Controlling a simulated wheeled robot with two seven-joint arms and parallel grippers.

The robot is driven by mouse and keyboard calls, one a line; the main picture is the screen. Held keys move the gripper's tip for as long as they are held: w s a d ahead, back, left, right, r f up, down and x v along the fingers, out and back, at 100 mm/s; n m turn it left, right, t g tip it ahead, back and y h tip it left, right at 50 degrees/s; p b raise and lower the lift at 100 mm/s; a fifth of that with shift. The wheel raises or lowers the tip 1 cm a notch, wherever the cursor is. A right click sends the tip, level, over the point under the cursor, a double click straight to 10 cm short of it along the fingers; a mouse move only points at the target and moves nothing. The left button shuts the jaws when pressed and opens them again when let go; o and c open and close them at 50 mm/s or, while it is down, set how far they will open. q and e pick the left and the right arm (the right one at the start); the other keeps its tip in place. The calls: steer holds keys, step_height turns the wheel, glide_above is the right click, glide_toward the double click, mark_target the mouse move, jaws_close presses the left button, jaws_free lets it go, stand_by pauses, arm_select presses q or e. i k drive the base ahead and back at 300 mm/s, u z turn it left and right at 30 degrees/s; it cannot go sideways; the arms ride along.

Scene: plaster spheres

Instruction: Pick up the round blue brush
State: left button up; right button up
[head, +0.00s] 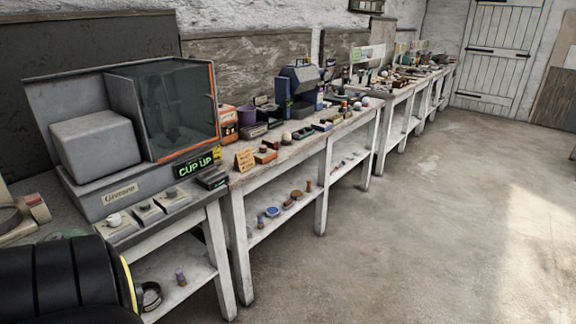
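A small round blue item (272,212), which looks like the round blue brush, lies on the lower shelf of the white bench. It is small in the head view, and I cannot make out any bristles. A smaller upright blue piece (261,220) stands just left of it. A black segmented part of my arm with a yellow ring fills the lower left corner, well apart from the blue item. No fingertips of my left gripper are visible. My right gripper is not in view.
The lower shelf (256,237) also holds several small brown and orange pieces (297,195). White legs (240,262) and the bench top (330,131) frame it. A grey cabinet with a glass front (178,110) stands left. The concrete floor (400,240) right of the benches is clear.

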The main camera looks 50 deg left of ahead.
mark_target(260, 222)
steer(key=u, duration=0.35)
steer(key=i, duration=2)
steer(key=u, duration=1.3)
steer(key=i, duration=1.25)
steer(key=u, duration=1.9)
steer(key=i, duration=0.5)
steer(key=u, duration=0.3)
